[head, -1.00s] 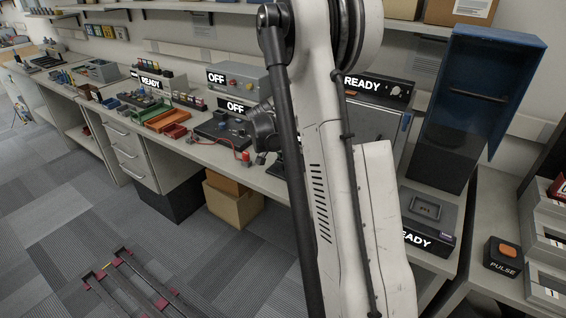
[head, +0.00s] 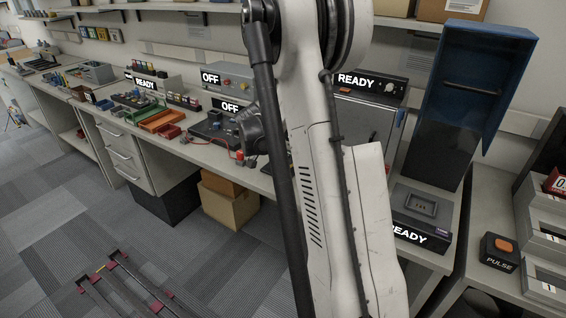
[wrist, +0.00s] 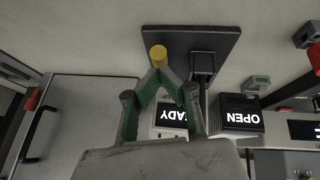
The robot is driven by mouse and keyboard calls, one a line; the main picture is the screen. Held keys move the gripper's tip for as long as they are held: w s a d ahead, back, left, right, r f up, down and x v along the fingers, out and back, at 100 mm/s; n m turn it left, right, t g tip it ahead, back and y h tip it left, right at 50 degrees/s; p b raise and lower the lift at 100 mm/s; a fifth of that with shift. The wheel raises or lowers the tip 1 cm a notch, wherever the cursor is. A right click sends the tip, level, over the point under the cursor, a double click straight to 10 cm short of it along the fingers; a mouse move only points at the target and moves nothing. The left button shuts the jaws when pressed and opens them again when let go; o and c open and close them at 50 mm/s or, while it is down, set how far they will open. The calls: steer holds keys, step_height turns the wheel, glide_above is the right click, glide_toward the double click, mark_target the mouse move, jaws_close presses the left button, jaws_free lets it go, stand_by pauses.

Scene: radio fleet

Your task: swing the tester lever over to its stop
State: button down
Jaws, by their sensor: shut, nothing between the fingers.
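In the wrist view my gripper (wrist: 160,77) is shut and empty, its two green-lined fingers meeting in a point. A yellow round-ended knob (wrist: 158,54) shows right at the fingertips; it looks like the end of the tester lever, but its shaft is not clear. I cannot tell whether the fingertips touch it. A dark flat plate (wrist: 222,40) lies behind the knob, with a dark bracket-like part (wrist: 203,66) to its right. In the head view my arm hides the gripper and the knob.
In the wrist view a box marked OPEN (wrist: 240,116) and a READY sign (wrist: 171,116) sit close to the fingers. A grey door with a black handle (wrist: 38,130) is at left. In the head view a tall blue cabinet (head: 480,75) and a PULSE button box (head: 499,252) stand right of my arm.

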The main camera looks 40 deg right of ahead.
steer(key=d+r+p+v, duration=0.1)
steer(key=p+v, duration=0.1)
steer(key=v, duration=1.1)
steer(key=shift+w+r, duration=0.25)
steer(key=shift+w, duration=0.15)
steer(key=s+a+r+n+t+y, duration=0.1)
steer(key=s+a+r+n+t, duration=0.2)
steer(key=a, duration=0.6)
steer(key=s+a+r+n+t+y, duration=0.1)
steer(key=s+a+r+n, duration=0.35)
steer(key=a, duration=0.45)
steer(key=s+a+f+n+t+y, duration=0.1)
steer(key=s+a+n+t+y, duration=0.2)
steer(key=s+a, duration=1.2)
steer(key=a+n+y, duration=0.1)
steer(key=n, duration=0.2)
steer(key=shift+s+f+n, duration=0.2)
steer(key=shift+f+n, duration=0.1)
steer(key=shift+n, duration=0.05)
